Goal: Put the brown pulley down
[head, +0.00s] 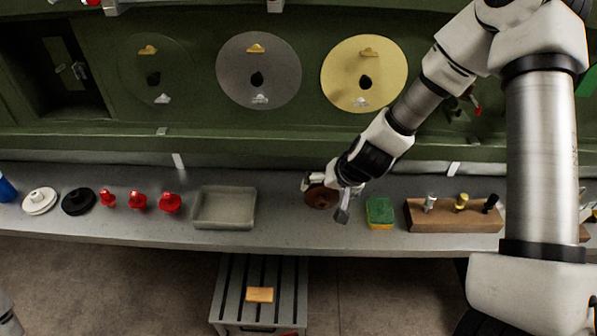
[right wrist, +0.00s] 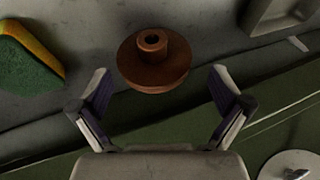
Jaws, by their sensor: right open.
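The brown pulley (head: 321,197) lies flat on the grey shelf, between the tray and the sponge. In the right wrist view the brown pulley (right wrist: 153,62) sits hub up, just beyond the fingertips. My right gripper (head: 325,199) is at the pulley in the head view and hides part of it. In the right wrist view the right gripper (right wrist: 158,85) has its fingers wide apart, with nothing held between them. My left gripper is not in view.
The grey tray (head: 224,225) is left of the pulley, and the green and yellow sponge (head: 379,211) is right of it. A wooden block (head: 453,215) holds upright pieces farther right. Red knobs (head: 138,201), a black pulley (head: 78,202) and a white pulley (head: 39,201) stand at left.

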